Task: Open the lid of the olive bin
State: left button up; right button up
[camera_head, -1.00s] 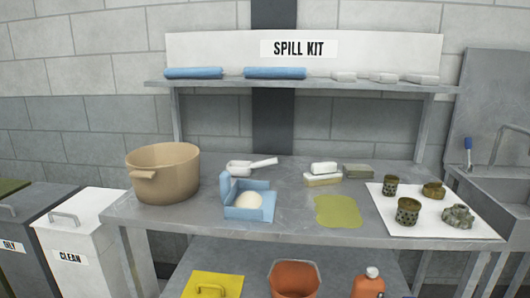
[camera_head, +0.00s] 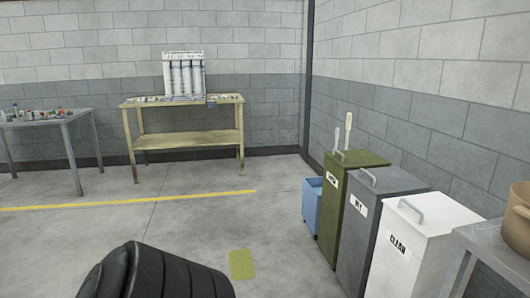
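The olive bin (camera_head: 336,224) stands on the floor at the right of the view, against the block wall. It is a tall green box with a flat lid (camera_head: 360,159), a grey handle (camera_head: 339,158) and a small white label. The lid is down. The olive bin is the farthest of three lidded bins in a row. Neither of my grippers is in view. A black ribbed part at the bottom looks like part of my own arm.
A grey bin (camera_head: 381,182) and a white bin (camera_head: 432,222) labelled CLEAN stand nearer. A blue bin (camera_head: 312,205) is behind the olive one. The metal bench (camera_head: 490,243) with a tan pot (camera_head: 518,213) is at right. An olive mat (camera_head: 242,264) lies on otherwise open floor.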

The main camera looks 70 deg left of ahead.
aim_at(347, 159)
jog(key=u, duration=1.85)
jog(key=i, duration=2.55)
jog(key=u, duration=0.2)
